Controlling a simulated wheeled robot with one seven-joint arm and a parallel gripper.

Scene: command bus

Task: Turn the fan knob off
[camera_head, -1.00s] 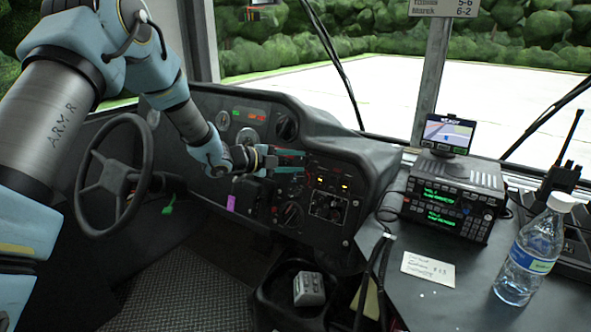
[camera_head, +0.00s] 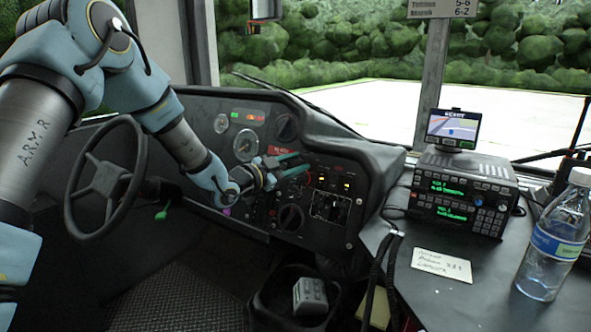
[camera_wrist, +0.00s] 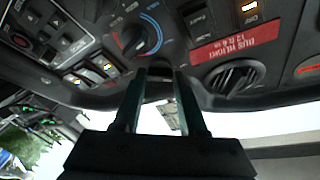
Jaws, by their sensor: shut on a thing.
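My gripper (camera_head: 305,164) reaches across the dashboard from the left, its two teal fingers against the control panel. In the wrist view my gripper (camera_wrist: 160,72) is closed around a small dark knob that I take to be the fan knob (camera_wrist: 158,70). The fingers hide most of it, so its pointer setting cannot be read. Just beyond the fingertips in that view is a round dial (camera_wrist: 140,40) with a blue and red arc. A similar round dial (camera_head: 291,217) shows below the gripper in the head view.
A red label (camera_wrist: 235,42) and a round vent (camera_wrist: 236,78) lie beside the fingers, with lit switches (camera_wrist: 100,68) on the other side. The steering wheel (camera_head: 78,192) stands left of the forearm. A radio unit (camera_head: 460,195) and a water bottle (camera_head: 553,245) stand on the right shelf.

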